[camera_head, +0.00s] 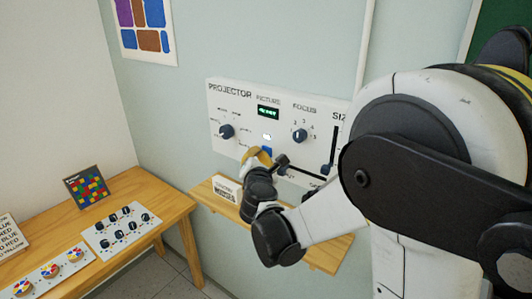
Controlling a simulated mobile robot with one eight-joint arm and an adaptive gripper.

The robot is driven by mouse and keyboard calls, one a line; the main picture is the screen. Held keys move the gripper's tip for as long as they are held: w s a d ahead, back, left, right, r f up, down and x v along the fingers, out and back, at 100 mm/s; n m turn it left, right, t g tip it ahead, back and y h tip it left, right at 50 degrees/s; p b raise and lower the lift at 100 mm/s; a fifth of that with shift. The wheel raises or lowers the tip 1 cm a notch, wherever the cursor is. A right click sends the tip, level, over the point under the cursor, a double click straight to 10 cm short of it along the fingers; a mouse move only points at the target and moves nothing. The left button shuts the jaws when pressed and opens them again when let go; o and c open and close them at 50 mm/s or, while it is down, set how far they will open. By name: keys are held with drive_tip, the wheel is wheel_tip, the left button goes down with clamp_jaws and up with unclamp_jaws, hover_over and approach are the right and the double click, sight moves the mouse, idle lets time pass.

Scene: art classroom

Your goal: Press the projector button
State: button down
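The white projector panel (237,139) is on the wall, labelled PROJECTOR, with PICTURE, FOCUS and a partly hidden SIZE label. A small green-lit display (268,112) sits under PICTURE, with a small bright white mark (267,136) below it. A blue patch (266,150), which may be the button, shows below that. My gripper (262,158) is at the panel's lower middle, right by the blue patch and partly covering it. A yellow part shows at its tip. I cannot tell whether it touches the panel or whether its fingers are open.
A dark knob (227,131) and the focus knob (300,136) flank the display. A slider (334,148) is beside my arm, which hides the panel's right end. A wooden shelf (206,192) with a small sign (226,190) is below. A wooden table (165,205) with control boards stands at left.

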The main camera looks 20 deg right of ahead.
drive_tip(key=shift+s+a, duration=0.1)
drive_tip(key=shift+a, duration=0.05)
drive_tip(key=shift+s+a, duration=0.2)
drive_tip(key=s+a, duration=0.2)
drive_tip(key=a, duration=0.1)
drive_tip(key=s+a, duration=0.1)
drive_tip(key=shift+s+a, duration=0.25)
drive_tip(key=shift+a, duration=0.15)
